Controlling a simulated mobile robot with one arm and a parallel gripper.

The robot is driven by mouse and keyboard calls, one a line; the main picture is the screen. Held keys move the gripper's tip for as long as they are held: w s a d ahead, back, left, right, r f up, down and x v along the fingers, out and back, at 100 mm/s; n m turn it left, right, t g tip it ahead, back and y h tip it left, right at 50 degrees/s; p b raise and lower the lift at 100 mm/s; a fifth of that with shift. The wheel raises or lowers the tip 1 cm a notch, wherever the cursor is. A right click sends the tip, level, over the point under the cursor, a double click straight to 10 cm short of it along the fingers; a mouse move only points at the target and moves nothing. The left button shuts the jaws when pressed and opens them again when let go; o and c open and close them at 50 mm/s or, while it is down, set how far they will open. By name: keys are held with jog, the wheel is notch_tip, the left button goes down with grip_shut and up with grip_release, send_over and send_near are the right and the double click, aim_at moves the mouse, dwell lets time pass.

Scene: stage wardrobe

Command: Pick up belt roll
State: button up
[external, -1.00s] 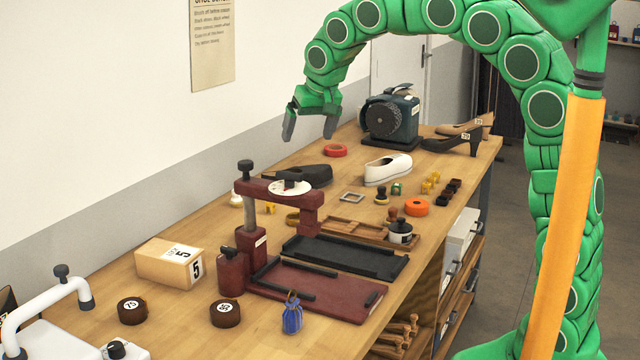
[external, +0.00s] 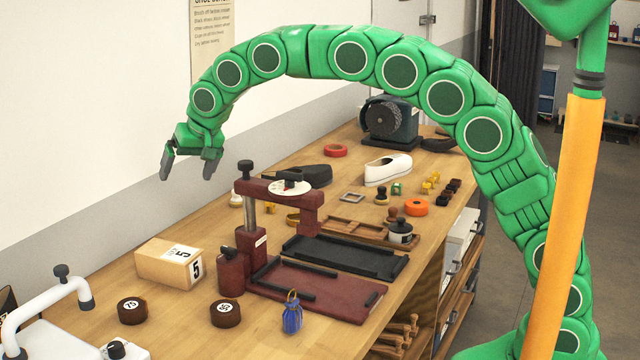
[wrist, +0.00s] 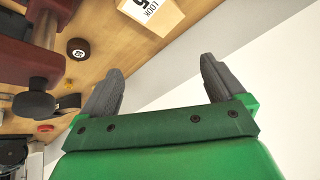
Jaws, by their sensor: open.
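Two dark brown rolls with white number tags lie flat on the wooden workbench (external: 72,305): the left roll (external: 132,311) and the right roll (external: 225,313). They look like rolled belts. One dark tagged roll (wrist: 78,48) also shows in the wrist view; I cannot tell which. My gripper (external: 188,170) is open and empty, high above the bench's wall side, beyond the rolls. In the wrist view my gripper (wrist: 162,68) has nothing between its fingers.
A maroon press (external: 252,225) with a black tray (external: 345,258) stands right of the rolls. A tan box (external: 170,264) marked 5 lies behind them. The wall closes off the left.

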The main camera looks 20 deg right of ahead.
jog(key=s+f+g+h, duration=0.1)
jog(key=s+f+g, duration=0.1)
jog(key=s+f, duration=0.55)
jog(key=n+g+h, duration=0.1)
jog(key=g+h, duration=0.1)
jog(key=h, duration=0.1)
send_over(228, 302)
notch_tip(228, 302, down, 9)
jog(key=shift+s+f, duration=0.1)
jog(key=shift+f, duration=3.9)
jog(key=c, duration=1.2)
jog(key=shift+r, duration=0.15)
